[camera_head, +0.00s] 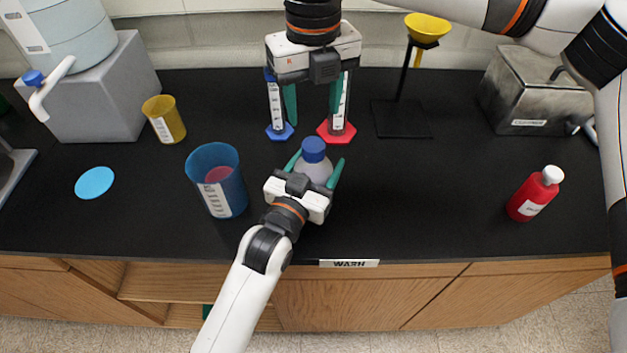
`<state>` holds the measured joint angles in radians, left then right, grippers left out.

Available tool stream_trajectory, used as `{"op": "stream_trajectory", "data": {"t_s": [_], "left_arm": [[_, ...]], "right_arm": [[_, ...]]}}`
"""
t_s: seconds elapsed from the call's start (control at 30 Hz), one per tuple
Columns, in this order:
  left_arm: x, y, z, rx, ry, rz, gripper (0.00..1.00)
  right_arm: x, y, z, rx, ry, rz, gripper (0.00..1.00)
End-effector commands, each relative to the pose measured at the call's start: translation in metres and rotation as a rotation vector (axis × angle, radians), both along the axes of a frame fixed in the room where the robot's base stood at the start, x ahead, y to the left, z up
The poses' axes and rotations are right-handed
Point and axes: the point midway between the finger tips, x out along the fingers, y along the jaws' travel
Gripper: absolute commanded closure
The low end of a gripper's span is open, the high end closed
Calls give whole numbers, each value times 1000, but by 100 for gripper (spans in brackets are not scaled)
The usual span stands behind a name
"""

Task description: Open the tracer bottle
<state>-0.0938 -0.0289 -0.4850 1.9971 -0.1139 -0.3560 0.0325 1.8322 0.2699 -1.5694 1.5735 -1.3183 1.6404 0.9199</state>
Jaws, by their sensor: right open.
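A pale bottle with a blue cap (314,150) stands upright on the black counter, near the middle. Its label is not visible, so I cannot read whether it is the tracer bottle. My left gripper (315,168) has its teal fingers on both sides of the bottle's body and appears shut on it; the palm hides its lower front. The blue cap is on the bottle. My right gripper (313,105) points down, open and empty, above and behind the cap. A red bottle with a white cap (534,194) stands at the right; its label is too small to read.
Blue-based (279,133) and red-based (337,132) cylinders stand behind the bottle. A blue beaker (216,180) is left of it, with a yellow cup (164,119) beyond. A funnel stand (398,118) and metal box (530,92) are back right. The right-centre counter is clear.

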Motion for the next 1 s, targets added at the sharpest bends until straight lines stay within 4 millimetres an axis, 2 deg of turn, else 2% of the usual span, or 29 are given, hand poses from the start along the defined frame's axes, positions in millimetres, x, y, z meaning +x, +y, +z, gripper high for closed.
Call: {"op": "stream_trajectory", "data": {"t_s": [0.03, 0.3, 0.47, 0.8, 1.0], "left_arm": [[0, 0, 0, 0, 0, 0, 58], [0, 0, 0, 0, 0, 0, 100], [0, 0, 0, 0, 0, 0, 100], [0, 0, 0, 0, 1, 0, 100], [0, 0, 0, 1, 0, 0, 100]], "right_arm": [[0, 0, 0, 0, 0, 0, 47], [0, 0, 0, 0, 1, -26, 47], [-1, 1, -1, 1, 3, -187, 47], [-1, 1, -1, -1, 2, -814, 47], [0, 0, 0, 0, 0, -1074, 47]]}}
